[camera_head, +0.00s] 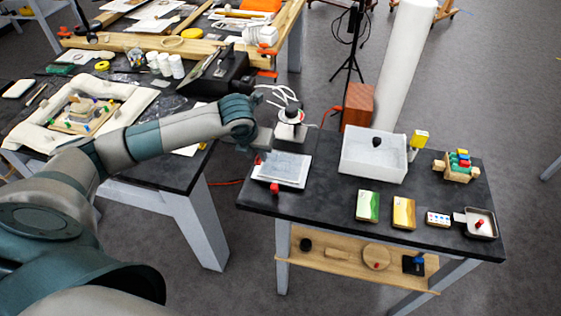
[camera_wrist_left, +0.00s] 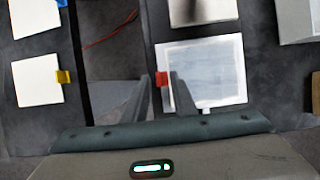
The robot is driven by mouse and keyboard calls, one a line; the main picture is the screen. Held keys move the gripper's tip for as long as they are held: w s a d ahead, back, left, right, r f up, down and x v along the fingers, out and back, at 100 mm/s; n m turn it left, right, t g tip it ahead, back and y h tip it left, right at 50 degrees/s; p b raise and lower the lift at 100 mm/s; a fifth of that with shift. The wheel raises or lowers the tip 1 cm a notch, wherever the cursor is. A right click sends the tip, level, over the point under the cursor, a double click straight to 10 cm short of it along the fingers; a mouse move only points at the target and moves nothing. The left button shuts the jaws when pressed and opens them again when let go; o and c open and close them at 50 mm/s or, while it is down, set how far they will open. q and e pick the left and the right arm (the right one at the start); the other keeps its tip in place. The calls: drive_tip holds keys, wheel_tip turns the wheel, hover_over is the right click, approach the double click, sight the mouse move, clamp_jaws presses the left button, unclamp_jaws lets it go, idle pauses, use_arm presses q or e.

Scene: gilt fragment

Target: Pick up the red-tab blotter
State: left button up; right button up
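The red-tab blotter (camera_head: 283,168) is a pale grey-white flat sheet lying at the left end of the dark right-hand table. It also shows in the left wrist view (camera_wrist_left: 203,72), with its red tab (camera_wrist_left: 162,78) on its left edge. My left gripper (camera_head: 260,151) is at the blotter's left edge. In the left wrist view its two fingers (camera_wrist_left: 162,92) stand apart, with the red tab between their tips. I cannot tell whether either finger touches the tab. My right gripper is not in view.
A white open box (camera_head: 374,170) stands right of the blotter, and a round white-topped device (camera_head: 290,128) with a cable stands behind it. Green (camera_head: 368,206) and yellow (camera_head: 404,212) cards lie near the front edge. Sheets with yellow (camera_wrist_left: 63,77) and blue tabs lie on the left-hand table.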

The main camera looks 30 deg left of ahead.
use_arm(q)
drive_tip(key=shift+w+f, duration=0.15)
drive_tip(key=shift+f, duration=0.25)
clamp_jaws()
drive_tip(key=shift+r, duration=0.2)
